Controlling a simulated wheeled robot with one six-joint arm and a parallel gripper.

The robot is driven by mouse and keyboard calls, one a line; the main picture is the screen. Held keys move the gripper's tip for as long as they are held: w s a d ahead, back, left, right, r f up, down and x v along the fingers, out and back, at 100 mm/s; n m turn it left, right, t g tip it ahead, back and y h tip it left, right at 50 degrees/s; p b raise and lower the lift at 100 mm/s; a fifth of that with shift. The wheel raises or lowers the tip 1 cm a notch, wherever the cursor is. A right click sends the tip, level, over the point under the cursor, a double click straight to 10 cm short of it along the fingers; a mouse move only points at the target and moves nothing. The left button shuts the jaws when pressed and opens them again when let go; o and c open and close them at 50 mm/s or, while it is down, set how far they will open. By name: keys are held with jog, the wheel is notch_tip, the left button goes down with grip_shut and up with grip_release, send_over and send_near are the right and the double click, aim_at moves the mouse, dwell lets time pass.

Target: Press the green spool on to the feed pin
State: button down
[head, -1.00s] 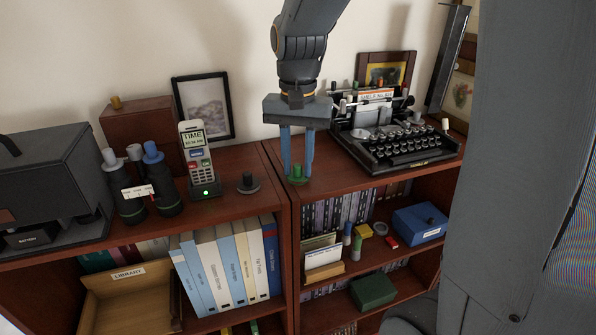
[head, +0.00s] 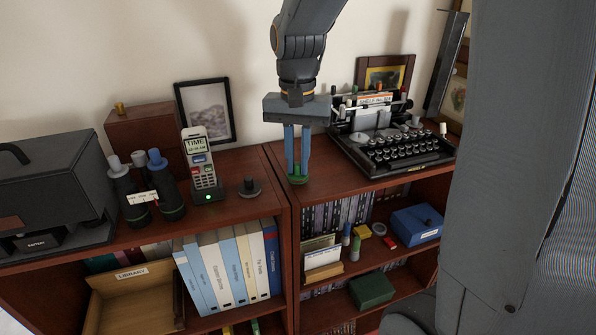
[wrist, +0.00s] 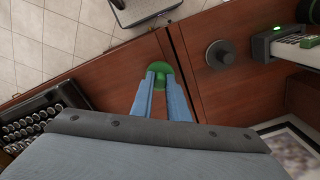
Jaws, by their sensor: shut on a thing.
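The green spool (head: 298,181) is a small green disc with a raised middle. It stands on the top of the right-hand bookcase, near the front left corner, and also shows in the wrist view (wrist: 157,64). My gripper (head: 298,173) points straight down over it. Its two blue fingers (wrist: 160,78) are shut on the raised middle of the spool, and the disc appears to rest on the wood. I cannot tell which part in view is the feed pin. A black typewriter (head: 395,140) with several small pegs and knobs stands to the right of my gripper.
A dark grey disc with a knob (head: 250,187) stands to the left, across the seam between the bookcases. A cordless phone in its cradle (head: 203,170) and binoculars (head: 165,185) stand further left. Picture frames lean at the wall. Wood around the spool is clear.

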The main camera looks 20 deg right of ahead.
jog(key=shift+r+p, duration=0.95)
jog(key=shift+r, duration=0.3)
jog(key=shift+r+p, duration=0.45)
jog(key=shift+p, duration=0.15)
jog(key=shift+s, duration=0.1)
jog(key=s+p, duration=0.3)
jog(key=s, duration=0.5)
jog(key=w+d+r+p, duration=0.1)
jog(key=w+d+r, duration=0.25)
jog(key=d, duration=0.65)
jog(key=w+d+r, duration=0.2)
jog(key=w+d, duration=0.2)
jog(key=d, duration=0.6)
jog(key=w, duration=0.8)
jog(key=shift+w+d, duration=0.1)
jog(key=shift+w, duration=0.25)
notch_tip(320, 180, down, 3)
jog(key=shift+f+b, duration=0.1)
jog(key=shift+b, duration=0.25)
jog(key=shift+f, duration=0.3)
jog(key=shift+f+b, duration=0.4)
jog(key=shift+f, duration=0.65)
